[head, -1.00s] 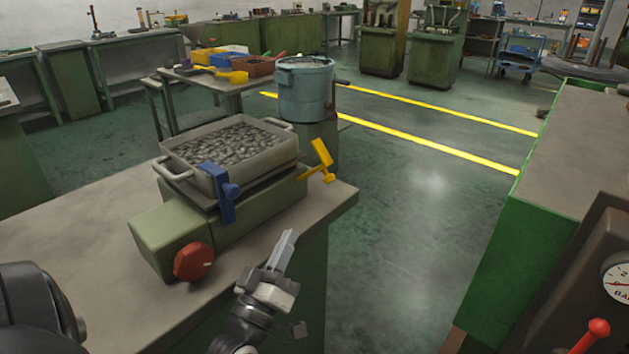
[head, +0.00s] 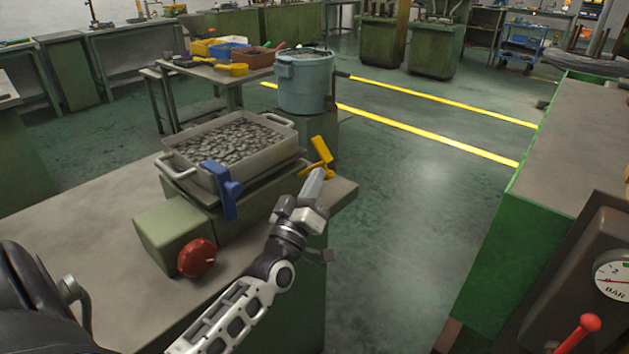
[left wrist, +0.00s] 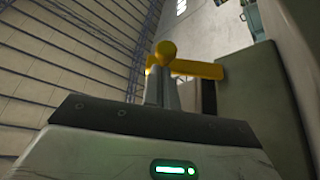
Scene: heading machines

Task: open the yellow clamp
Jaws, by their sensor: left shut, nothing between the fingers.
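The yellow clamp (head: 319,156) is on the right side of the green vibrating base, its arm tilted up and leaning beside the grey tray (head: 270,150). My left gripper (head: 317,174) is shut and empty, its fingertips close below the clamp in the head view. In the left wrist view, the clamp's yellow bar (left wrist: 197,69) and round knob (left wrist: 166,49) show just beyond the shut fingers (left wrist: 161,85). I cannot tell whether the fingertips touch the knob. The blue clamp (head: 222,187) stands at the tray's front side. My right gripper is not seen.
The tray holds many small metal pieces. A red knob (head: 197,258) is on the base's front. A blue-grey bucket (head: 305,85) stands behind. A green bench (head: 540,190) and a gauge are at the right. Open floor (head: 420,220) lies between the benches.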

